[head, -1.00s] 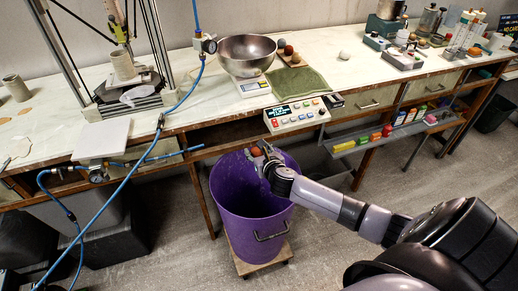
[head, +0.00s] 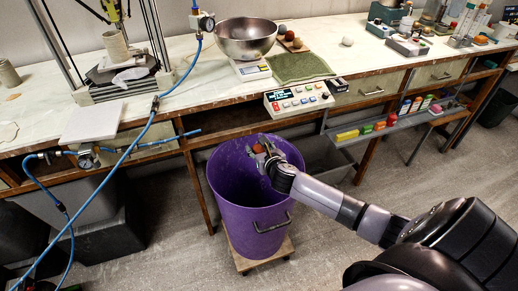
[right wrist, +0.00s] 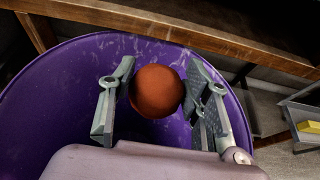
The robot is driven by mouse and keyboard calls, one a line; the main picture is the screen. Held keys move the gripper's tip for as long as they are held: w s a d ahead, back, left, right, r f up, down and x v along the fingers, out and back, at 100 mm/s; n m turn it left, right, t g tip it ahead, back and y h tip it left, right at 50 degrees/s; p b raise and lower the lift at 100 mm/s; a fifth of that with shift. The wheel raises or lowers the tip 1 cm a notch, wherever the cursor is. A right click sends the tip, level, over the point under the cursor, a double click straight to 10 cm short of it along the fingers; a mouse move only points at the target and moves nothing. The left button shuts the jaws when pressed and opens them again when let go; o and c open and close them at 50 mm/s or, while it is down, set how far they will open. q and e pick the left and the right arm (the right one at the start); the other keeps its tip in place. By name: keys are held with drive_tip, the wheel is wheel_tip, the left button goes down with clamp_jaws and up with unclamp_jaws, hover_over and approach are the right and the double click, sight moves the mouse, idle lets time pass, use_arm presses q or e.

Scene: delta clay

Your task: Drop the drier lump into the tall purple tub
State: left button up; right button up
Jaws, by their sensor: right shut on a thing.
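The tall purple tub (head: 243,213) stands on a small wheeled wooden board in front of the bench, its mouth open upward. My right gripper (head: 261,147) is over the tub's mouth, toward its back half in the head view. It is shut on a reddish-brown round lump (head: 257,149). In the right wrist view the lump (right wrist: 156,91) sits between the two fingers (right wrist: 160,78), with the tub's purple inside (right wrist: 65,105) around and below. I cannot tell its exact height against the rim. My left gripper is not in view.
The bench edge runs just behind the tub, with a control box (head: 298,99) overhanging it. On the bench are a steel bowl (head: 246,38) on a scale, a green cloth (head: 301,67), several small lumps and a pale ball (head: 347,41). A blue hose (head: 128,147) hangs at left.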

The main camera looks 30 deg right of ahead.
drive_tip(key=shift+r, duration=0.1)
drive_tip(key=o, duration=1.5)
drive_tip(key=shift+s, duration=0.1)
drive_tip(key=v, duration=1.1)
drive_tip(key=shift+s+a+r, duration=0.1)
drive_tip(key=shift+s+r, duration=0.05)
drive_tip(key=shift+s, duration=0.25)
